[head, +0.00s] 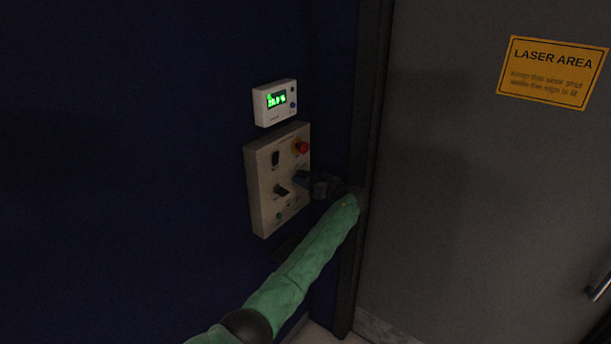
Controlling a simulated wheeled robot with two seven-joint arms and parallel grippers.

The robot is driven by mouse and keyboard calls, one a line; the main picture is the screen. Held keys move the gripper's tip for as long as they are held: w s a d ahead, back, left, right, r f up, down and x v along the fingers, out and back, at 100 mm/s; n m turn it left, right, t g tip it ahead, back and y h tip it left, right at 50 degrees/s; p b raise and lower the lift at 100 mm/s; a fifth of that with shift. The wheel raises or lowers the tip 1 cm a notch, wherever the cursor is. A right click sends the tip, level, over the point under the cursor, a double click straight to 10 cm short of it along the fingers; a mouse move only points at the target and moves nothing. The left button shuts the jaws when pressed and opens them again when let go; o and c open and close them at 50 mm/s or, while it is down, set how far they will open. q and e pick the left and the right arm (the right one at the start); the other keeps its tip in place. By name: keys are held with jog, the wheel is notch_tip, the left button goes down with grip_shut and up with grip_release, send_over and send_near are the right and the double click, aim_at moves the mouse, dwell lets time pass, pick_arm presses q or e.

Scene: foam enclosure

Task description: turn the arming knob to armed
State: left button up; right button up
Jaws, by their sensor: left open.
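A beige control panel (257,195) is mounted on the dark blue wall. It carries a dark rocker-like switch (276,158) at upper left and a dark knob (281,190) at lower left. Another dark knob-like part (299,175) sits at the panel's right side, partly hidden by my gripper. The labels are too small to read, so I cannot tell which is the arming knob or its setting. My left gripper (308,183) is open at the panel's right edge, close to that right-hand part. I cannot tell whether it touches it. My right gripper is out of view.
A red mushroom button (303,147) is just above my gripper. A white box with a green display (275,102) hangs above the panel. To the right are a dark door frame (367,120) and a grey door (470,200) with an orange laser sign (552,72).

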pick_arm(q)
jog(key=shift+w+a, duration=0.15)
jog(key=c, duration=1)
jog(key=shift+o, duration=0.2)
